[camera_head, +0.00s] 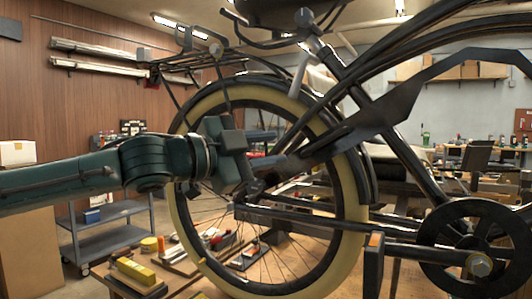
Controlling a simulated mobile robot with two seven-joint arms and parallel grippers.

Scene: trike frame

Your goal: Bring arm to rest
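The trike frame (400,150) fills the right and middle of the head view, with dark tubes. Its wheel (352,210) has a cream tyre and thin spokes. My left arm, dark green, comes in level from the left edge. My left gripper (258,176) is in front of the wheel, close to the hub area and the dark stays. The dark fingers blend with the dark frame parts, so I cannot tell whether they are open or touch anything. My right gripper is not in view.
A workbench (205,285) below the wheel carries yellow blocks (136,270) and small tools. A grey cart (105,245) stands at the left, beside cardboard boxes (28,240). The crank and chainring (478,250) are at lower right. A rear rack (185,62) juts out above the wheel.

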